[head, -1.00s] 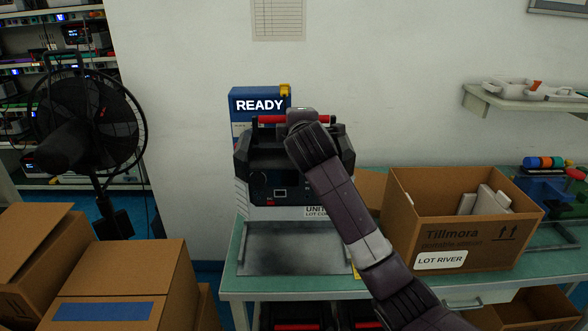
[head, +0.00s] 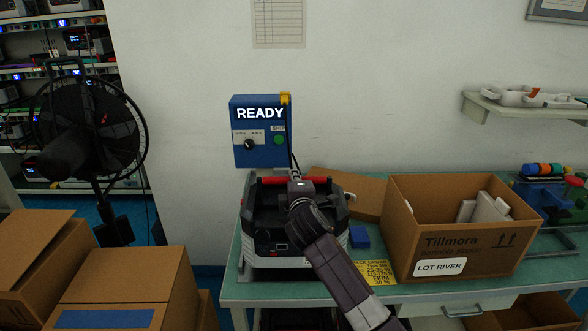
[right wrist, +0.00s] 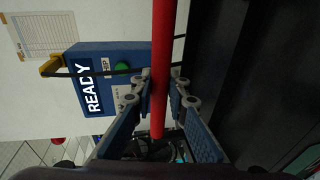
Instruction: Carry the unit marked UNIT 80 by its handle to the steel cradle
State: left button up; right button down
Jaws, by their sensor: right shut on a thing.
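The dark unit (head: 268,215) with a pale lower edge is at the left end of the green bench, in front of the blue READY box. Its label cannot be read now. My right gripper (head: 298,184) is shut on the unit's red handle (head: 262,180). In the right wrist view the red bar (right wrist: 163,60) runs between the two fingers (right wrist: 158,92). The steel cradle on the bench is almost wholly hidden under the unit. I cannot tell whether the unit touches it. My left gripper is not in view.
A READY box (head: 260,150) with a cable is behind the unit. A fan (head: 90,115) and cartons (head: 120,285) are at left.

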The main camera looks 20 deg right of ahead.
jog(key=shift+w+f, duration=0.1)
jog(key=shift+f, duration=1.35)
jog(key=shift+a, duration=0.1)
jog(key=c, duration=2.1)
grip_release()
jog(key=shift+s+f, duration=0.25)
jog(key=shift+f, duration=0.5)
jog(key=shift+o, duration=1.1)
jog(key=shift+s+r, duration=0.2)
jog(key=shift+f, duration=0.1)
jog(key=b+v, duration=0.1)
jog(key=v, duration=1)
jog(key=shift+s, duration=0.4)
